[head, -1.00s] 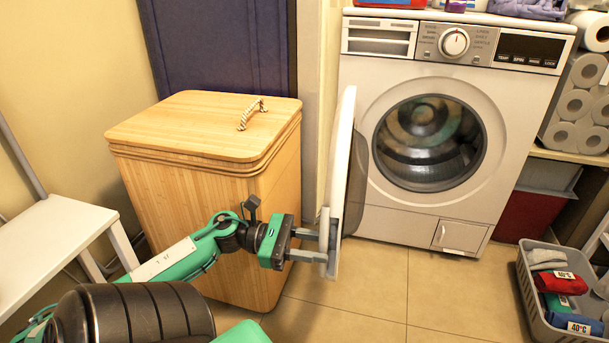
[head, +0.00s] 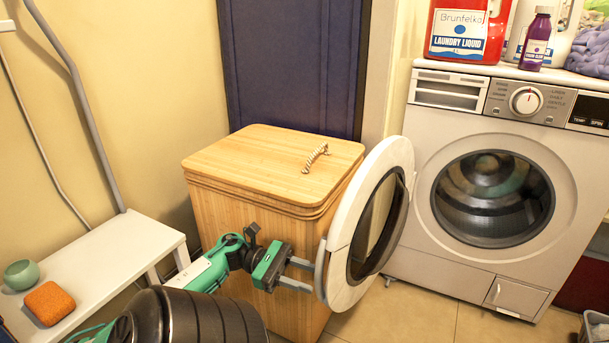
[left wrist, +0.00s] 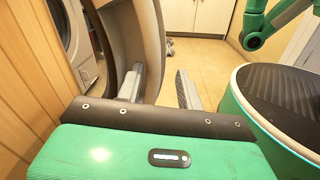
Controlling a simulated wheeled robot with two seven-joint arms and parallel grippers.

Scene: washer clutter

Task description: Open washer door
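The washer (head: 470,130) stands at the right with its round drum opening (head: 493,198) uncovered. Its door (head: 340,260), a white ring with dark glass, stands swung wide out to the left, beside the wooden hamper. My left gripper (head: 318,275) is at the door's near left edge, fingers apart, around or against a grey part there; the exact contact is hidden. In the left wrist view the two fingers (left wrist: 158,88) are spread, with the door's rim (left wrist: 152,45) beside and behind the left finger and floor showing between them. My right gripper is not in view.
The wooden hamper (head: 260,165) stands close behind the door and my left arm. A white bench (head: 110,260) with a green cup (head: 21,274) and an orange sponge-like block (head: 49,303) is at the left. Laundry bottles stand on the washer. Tiled floor (head: 425,310) is open before it.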

